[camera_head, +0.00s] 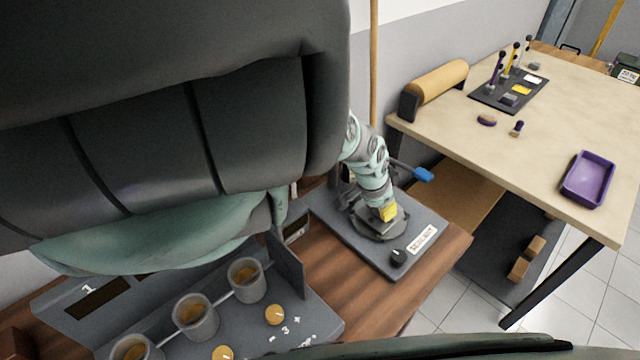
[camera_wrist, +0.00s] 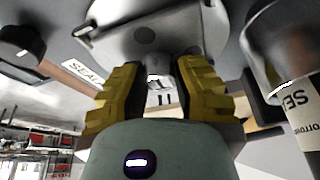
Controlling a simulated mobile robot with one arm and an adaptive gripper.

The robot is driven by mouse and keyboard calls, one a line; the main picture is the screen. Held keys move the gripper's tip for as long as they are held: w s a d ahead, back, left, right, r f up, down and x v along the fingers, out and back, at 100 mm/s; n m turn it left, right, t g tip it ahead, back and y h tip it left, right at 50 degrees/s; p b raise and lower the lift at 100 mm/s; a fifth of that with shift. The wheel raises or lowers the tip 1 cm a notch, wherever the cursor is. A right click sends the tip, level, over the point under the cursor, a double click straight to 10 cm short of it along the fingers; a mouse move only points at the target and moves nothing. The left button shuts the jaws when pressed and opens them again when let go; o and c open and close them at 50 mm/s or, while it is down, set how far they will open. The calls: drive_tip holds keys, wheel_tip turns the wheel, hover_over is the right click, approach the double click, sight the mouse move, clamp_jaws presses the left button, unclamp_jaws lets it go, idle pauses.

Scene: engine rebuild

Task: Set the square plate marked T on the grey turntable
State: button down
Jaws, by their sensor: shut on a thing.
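My gripper (camera_head: 388,213), with yellow fingers, is low over the grey turntable (camera_head: 362,231) on a dark base board. A grey, square-cornered plate (camera_head: 402,222) shows at the fingers, on or just over the turntable; I cannot tell whether it rests there. In the wrist view my gripper (camera_wrist: 159,78) has its fingers closed around a small pale part between them. A light grey plate (camera_wrist: 185,22) fills the top of that view, just beyond the fingertips. The T mark cannot be made out, and my arm and fingers hide part of the turntable.
The base board (camera_head: 345,222) carries a black knob (camera_head: 398,257) and a white label (camera_head: 424,240). A blue-ended handle (camera_head: 422,174) sticks out behind my arm. A grey rack with several cups (camera_head: 247,280) stands left. A beige table (camera_head: 560,125) with a purple tray (camera_head: 589,180) is right.

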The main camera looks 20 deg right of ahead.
drive_tip(key=shift+f, duration=0.2)
idle(0.3)
drive_tip(key=c, duration=0.8)
unclamp_jaws()
drive_tip(key=shift+w+r+p, duration=0.1)
drive_tip(key=shift+r+p, duration=3)
drive_tip(key=shift+r, duration=0.75)
drive_tip(key=shift+f, duration=0.1)
